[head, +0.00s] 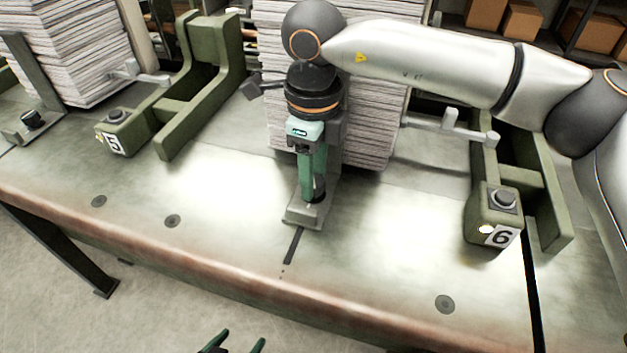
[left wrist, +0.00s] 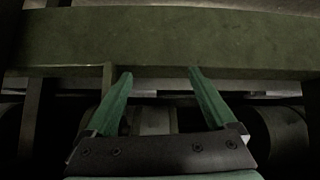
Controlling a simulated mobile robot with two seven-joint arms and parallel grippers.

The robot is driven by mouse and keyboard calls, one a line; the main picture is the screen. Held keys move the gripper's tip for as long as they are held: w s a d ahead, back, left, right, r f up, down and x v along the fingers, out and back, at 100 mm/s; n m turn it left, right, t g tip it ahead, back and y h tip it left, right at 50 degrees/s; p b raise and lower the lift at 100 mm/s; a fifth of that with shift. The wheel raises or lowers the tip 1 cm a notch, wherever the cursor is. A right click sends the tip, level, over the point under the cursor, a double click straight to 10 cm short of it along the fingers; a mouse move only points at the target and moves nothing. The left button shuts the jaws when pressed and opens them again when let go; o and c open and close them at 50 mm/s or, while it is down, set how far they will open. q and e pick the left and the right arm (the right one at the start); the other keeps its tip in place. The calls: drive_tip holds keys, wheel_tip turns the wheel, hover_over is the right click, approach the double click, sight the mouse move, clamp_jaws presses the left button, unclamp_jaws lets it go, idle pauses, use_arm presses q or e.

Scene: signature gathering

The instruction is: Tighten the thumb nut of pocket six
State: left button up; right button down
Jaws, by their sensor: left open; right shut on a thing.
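The black thumb nut (head: 319,190) sits on the foot of a grey upright bracket (head: 303,217) in front of the middle stack of paper. My right gripper (head: 312,188) reaches down over it from above, its green fingers shut on the nut and partly hiding it. The pocket plate marked 6 (head: 502,236) is on a green block to the right of this stack. My left gripper (head: 238,342) shows only its green fingertips at the bottom edge, apart and below the table's front edge. In the left wrist view its fingers (left wrist: 160,73) are open with nothing between them.
The middle paper stack (head: 370,135) stands behind my right gripper. A green block marked 5 (head: 114,144) and another stack (head: 75,50) are at the left. The table front (head: 225,230) is clear. A green beam (left wrist: 160,40) crosses the left wrist view beyond the fingers.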

drive_tip(key=m+b, duration=0.2)
drive_tip(key=m, duration=0.2)
drive_tip(key=shift+m, duration=0.3)
idle(0.4)
drive_tip(key=shift+c, duration=1.8)
unclamp_jaws()
wheel_tip(320, 180, up, 13)
drive_tip(key=shift+f+p, duration=0.2)
drive_tip(key=shift+p, duration=0.2)
